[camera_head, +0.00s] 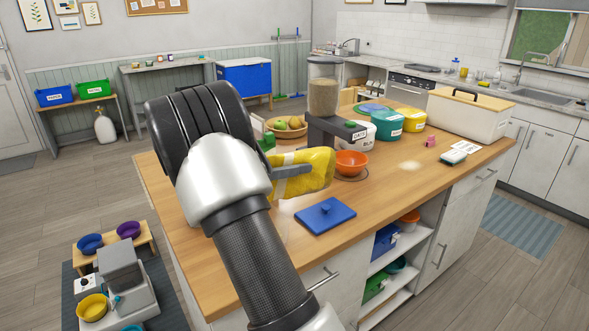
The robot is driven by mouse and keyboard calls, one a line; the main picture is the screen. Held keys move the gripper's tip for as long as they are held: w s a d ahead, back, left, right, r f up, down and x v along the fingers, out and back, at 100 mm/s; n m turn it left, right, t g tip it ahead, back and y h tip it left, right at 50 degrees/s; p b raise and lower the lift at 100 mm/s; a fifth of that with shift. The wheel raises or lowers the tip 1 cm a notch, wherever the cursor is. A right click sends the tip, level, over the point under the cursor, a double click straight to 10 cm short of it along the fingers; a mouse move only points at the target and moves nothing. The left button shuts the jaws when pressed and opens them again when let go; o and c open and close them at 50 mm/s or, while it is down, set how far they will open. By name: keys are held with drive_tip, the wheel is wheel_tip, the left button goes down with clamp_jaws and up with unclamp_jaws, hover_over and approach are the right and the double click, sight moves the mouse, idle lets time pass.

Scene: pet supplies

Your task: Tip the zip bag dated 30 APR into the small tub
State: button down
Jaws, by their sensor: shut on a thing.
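My gripper (296,172) is shut on a yellow bag (318,160), held above the island counter, just left of an orange bowl (352,161). The bag lies roughly sideways and shows no date that I can read. Behind the bowl stand a white tub (360,135) with a dark label, a teal tub (386,132) with a white label, and a yellow tub (412,122). I cannot tell which is the small tub. My arm hides part of the counter and part of the bag.
A dispenser with a clear hopper of grain (323,92) stands behind the bag. A blue lid (325,216) lies on the counter in front. A fruit bowl (287,130), a large white bin (470,118) and a pink block (431,141) are also there. The front right counter is mostly clear.

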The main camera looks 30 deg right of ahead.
sight(268, 162)
drive_tip(key=shift+a+r+h+b, duration=1.4)
drive_tip(key=shift+h+b, duration=0.4)
drive_tip(key=shift+b, duration=3.3)
drive_tip(key=shift+a+r+h+b, duration=0.65)
drive_tip(key=shift+h+b, duration=0.25)
drive_tip(key=shift+b, duration=1.15)
drive_tip(key=shift+a, duration=0.1)
drive_tip(key=shift+s+a+f+b, duration=0.1)
drive_tip(key=shift+f+b, duration=0.05)
drive_tip(key=shift+b, duration=0.25)
drive_tip(key=shift+a+h+b, duration=0.3)
drive_tip(key=shift+h+b, duration=0.1)
drive_tip(key=shift+b, duration=0.2)
drive_tip(key=shift+a+r+h, duration=0.4)
drive_tip(key=shift+r, duration=0.1)
